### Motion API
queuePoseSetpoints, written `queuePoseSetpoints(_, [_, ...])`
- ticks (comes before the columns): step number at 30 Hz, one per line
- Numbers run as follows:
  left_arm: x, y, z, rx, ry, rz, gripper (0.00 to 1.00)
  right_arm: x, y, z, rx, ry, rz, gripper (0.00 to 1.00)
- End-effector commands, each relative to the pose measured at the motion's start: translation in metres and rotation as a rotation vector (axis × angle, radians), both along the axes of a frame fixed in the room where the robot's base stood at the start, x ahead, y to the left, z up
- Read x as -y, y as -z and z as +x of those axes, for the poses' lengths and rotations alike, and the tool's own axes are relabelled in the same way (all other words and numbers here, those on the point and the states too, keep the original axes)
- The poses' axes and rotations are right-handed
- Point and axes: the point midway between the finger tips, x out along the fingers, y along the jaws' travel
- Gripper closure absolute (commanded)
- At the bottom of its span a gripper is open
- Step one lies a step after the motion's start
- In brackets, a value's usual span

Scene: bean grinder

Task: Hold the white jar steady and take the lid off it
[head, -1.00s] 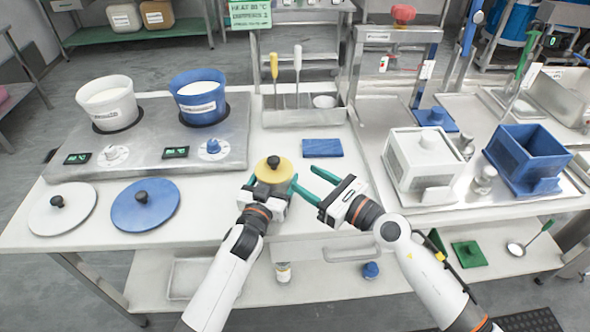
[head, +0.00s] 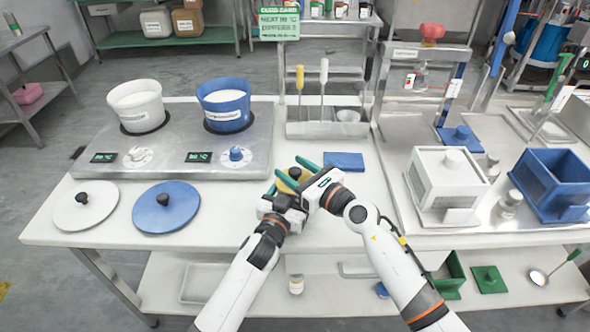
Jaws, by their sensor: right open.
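A yellow lid (head: 284,185) with a black knob (head: 295,173) is at the middle front of the bench in the head view. The jar body under it is hidden by my grippers and the lid. My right gripper (head: 288,167) is open, with its green fingers on either side of the knob above the lid. I cannot see contact. My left gripper (head: 283,205) is in front of the lid, low against the jar's place. Its fingers are mostly hidden by the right gripper and the lid, so its grip cannot be read.
A white pot (head: 137,102) and a blue pot (head: 224,104) stand on a steel heater. White (head: 85,213) and blue (head: 150,217) lids lie in front. A blue pad (head: 344,161) lies behind my grippers. A white grinder box (head: 445,185) stands right.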

Motion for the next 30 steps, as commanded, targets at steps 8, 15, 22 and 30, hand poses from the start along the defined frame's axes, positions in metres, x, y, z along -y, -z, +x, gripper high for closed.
queuePoseSetpoints(8, [-0.0005, 0.0012, 0.0, -0.002, -0.001, 0.002, 0.61, 0.0002, 0.0001, -0.0002, 0.0, 0.0, 0.0, 0.82])
queuePoseSetpoints(15, [-0.0006, 0.0012, 0.0, -0.002, -0.001, 0.002, 0.61, 0.0004, -0.0004, -0.0002, -0.001, 0.0, 0.001, 1.0])
queuePoseSetpoints(22, [-0.0007, 0.0012, 0.0001, -0.002, -0.001, 0.002, 0.61, 0.0004, -0.0005, -0.0001, -0.001, 0.0, 0.001, 1.0])
queuePoseSetpoints(30, [-0.0007, 0.0012, 0.0001, -0.002, -0.001, 0.002, 0.61, 0.0004, -0.0007, -0.0002, -0.001, 0.0, 0.001, 1.0])
